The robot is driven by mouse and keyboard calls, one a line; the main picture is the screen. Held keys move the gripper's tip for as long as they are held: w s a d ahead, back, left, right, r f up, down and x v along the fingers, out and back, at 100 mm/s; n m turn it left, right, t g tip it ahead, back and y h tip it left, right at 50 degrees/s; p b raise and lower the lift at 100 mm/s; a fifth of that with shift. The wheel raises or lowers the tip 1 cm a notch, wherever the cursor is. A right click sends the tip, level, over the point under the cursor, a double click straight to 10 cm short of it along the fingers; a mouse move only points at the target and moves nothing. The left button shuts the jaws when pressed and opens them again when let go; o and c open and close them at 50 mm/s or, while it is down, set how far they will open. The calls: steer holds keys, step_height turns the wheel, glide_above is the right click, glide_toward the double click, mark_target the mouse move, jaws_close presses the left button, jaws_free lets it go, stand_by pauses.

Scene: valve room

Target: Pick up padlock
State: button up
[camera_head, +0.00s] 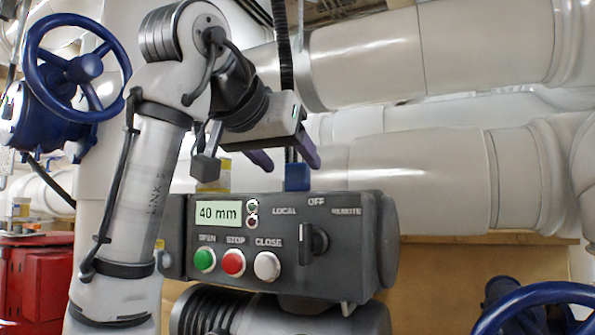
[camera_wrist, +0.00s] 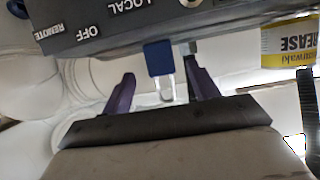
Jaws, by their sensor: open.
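The padlock has a blue body and a clear-looking, silvery shackle. In the head view the padlock (camera_head: 297,177) stands upright on the top edge of the grey control box (camera_head: 340,262). In the wrist view the padlock (camera_wrist: 159,58) appears upside down, with its shackle pointing toward my gripper. My gripper (camera_head: 288,163) is open and empty, above and close to the padlock. In the wrist view my gripper (camera_wrist: 160,73) has one purple finger on each side of the shackle. I cannot tell how deep the shackle is between the fingers.
A yellow grease can (camera_wrist: 289,42) stands beside the padlock's spot. Large white pipes (camera_head: 410,165) run behind the box. A blue handwheel (camera_head: 80,68) is at upper left, another (camera_head: 530,300) at lower right. A red box (camera_head: 38,280) is at far left.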

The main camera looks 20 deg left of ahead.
mark_target(298, 163)
steer(key=p+x, duration=0.1)
steer(key=x, duration=0.3)
steer(key=shift+w+f+p, duration=0.3)
steer(key=shift+w, duration=0.05)
steer(key=c, duration=1)
steer(key=shift+r, duration=0.1)
steer(key=shift+r, duration=0.7)
steer(key=shift+r+b, duration=0.3)
steer(key=shift+r, duration=0.55)
steer(key=shift+s+a+r+b, duration=0.1)
steer(key=shift+s+a+b, duration=0.55)
steer(key=shift+s, duration=2.3)
steer(key=shift+s+a+b, duration=0.5)
steer(key=shift+s+b, duration=0.15)
steer(key=shift+s, duration=2.35)
steer(key=shift+s+a+r+b, duration=0.1)
steer(key=shift+s+a+b, duration=0.55)
steer(key=shift+s, duration=2.3)
